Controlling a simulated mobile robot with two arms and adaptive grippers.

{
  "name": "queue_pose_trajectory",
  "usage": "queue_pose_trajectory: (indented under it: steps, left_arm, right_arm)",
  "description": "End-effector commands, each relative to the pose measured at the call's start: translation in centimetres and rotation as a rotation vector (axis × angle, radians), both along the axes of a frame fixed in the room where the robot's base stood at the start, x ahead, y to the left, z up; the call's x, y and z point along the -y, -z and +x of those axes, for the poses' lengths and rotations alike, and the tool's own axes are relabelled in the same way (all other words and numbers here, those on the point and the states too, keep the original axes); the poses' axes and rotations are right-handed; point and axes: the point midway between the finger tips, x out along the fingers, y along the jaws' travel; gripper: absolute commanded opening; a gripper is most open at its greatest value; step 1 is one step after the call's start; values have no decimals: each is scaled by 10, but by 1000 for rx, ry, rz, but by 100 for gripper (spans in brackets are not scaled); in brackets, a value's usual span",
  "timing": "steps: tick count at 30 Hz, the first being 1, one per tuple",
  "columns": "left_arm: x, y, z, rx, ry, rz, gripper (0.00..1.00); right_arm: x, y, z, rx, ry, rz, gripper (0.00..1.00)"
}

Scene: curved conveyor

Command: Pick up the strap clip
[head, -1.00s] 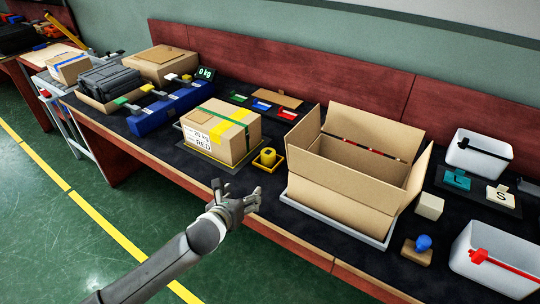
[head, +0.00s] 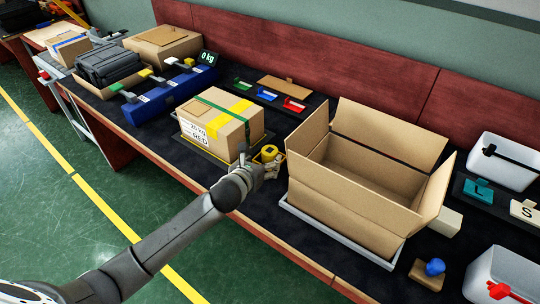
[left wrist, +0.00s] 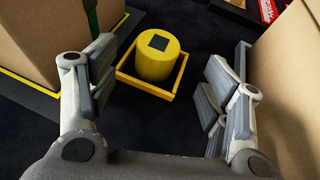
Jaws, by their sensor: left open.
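No part is labelled as the strap clip, and I cannot tell for sure which piece it is. A yellow cylinder (left wrist: 157,60) with a dark square on its top stands upright in a shallow yellow tray (left wrist: 140,86). In the head view the yellow cylinder (head: 269,152) is partly covered by my left gripper (head: 257,166). In the left wrist view my left gripper (left wrist: 165,82) is open and empty, its fingers spread to either side of the cylinder, apart from it. My right gripper is not in view.
A strapped cardboard box (head: 213,125) stands left of the tray, close to the left finger. A large open carton (head: 345,200) stands close on the right. White bins (head: 505,160) stand far right.

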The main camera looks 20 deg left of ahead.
Motion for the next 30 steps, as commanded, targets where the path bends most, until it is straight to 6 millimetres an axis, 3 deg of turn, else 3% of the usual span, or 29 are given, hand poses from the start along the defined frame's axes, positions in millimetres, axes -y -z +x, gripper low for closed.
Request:
queue_pose_trajectory:
  steps: [8,18,30]
  left_arm:
    - [0,4,14,0,-2,-2,72]
    - [2,15,50,1,-1,-2,72]
    - [3,18,56,0,0,0,70]
  right_arm:
    - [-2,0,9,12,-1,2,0]
    - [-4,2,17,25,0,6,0]
    - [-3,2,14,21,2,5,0]
